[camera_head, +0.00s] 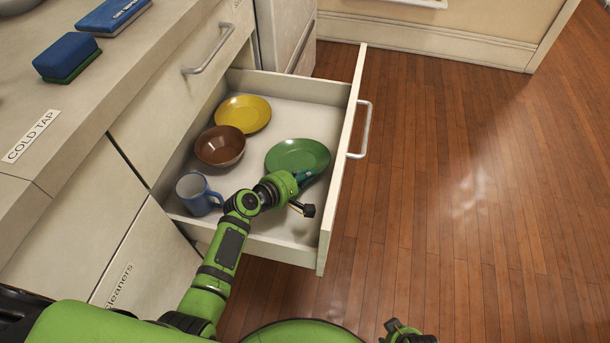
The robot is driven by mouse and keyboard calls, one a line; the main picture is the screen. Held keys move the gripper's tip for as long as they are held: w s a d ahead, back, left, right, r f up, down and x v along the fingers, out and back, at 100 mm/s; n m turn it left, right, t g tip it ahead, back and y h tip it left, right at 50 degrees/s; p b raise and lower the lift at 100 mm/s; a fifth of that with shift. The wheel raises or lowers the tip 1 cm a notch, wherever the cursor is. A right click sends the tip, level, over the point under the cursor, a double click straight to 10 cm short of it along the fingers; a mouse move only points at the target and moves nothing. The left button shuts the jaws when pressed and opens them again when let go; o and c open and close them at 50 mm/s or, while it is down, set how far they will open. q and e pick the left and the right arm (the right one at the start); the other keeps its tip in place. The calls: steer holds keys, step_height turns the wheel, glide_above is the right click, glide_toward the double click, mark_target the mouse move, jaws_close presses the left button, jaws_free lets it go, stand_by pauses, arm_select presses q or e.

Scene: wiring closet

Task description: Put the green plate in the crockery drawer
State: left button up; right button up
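The green plate (297,154) lies in the open crockery drawer (261,228), toward its right front side, and looks flat on the drawer floor. My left gripper (307,193) is over the drawer just on the near side of the plate. Its fingers look spread apart, with one close to the plate's near rim; I cannot tell whether it touches. Nothing shows between the fingers. Only a small green and dark part of my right arm shows at the bottom edge, and its finger state cannot be made out.
The drawer also holds a yellow plate (243,114), a brown bowl (220,146) and a blue mug (198,193). The drawer front with its handle (361,130) stands out over the wooden floor (470,200). A blue and green sponge (67,56) lies on the counter (95,95).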

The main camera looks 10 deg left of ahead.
arm_select(q)
steer(key=shift+o, duration=0.3)
steer(key=shift+r, duration=0.15)
steer(key=p+v, duration=0.3)
steer(key=v, duration=0.9)
arm_select(e)
steer(key=shift+w+d+f+t, duration=0.15)
steer(key=shift+w+f+t, duration=0.25)
steer(key=shift+f, duration=0.1)
steer(key=shift+w+d+f+t, duration=0.15)
steer(key=shift+w+f+t, duration=0.25)
steer(key=shift+f, duration=0.1)
arm_select(q)
steer(key=shift+a, duration=0.1)
